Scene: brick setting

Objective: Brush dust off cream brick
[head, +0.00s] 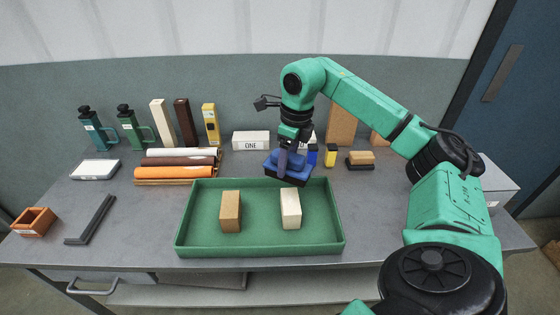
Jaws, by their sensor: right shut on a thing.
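The cream brick (290,209) stands in the right half of a green tray (188,232). A tan-brown brick (230,212) stands in the left half, apart from it. My right gripper (290,156) is shut on a blue brush (286,166) with a dark underside. The brush is at the tray's back edge, behind the cream brick and apart from it in the picture. I cannot tell whether it is lifted or resting. Any dust on the cream brick is too small to make out. My left gripper is not in view.
Rolls (175,172) lie behind the tray at left. A white block marked ONE (251,141) and a wood-topped brush (361,158) stand at the back. Bottles (91,127) line the back left. A dark angle piece (91,220) and an orange box (34,222) lie at left.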

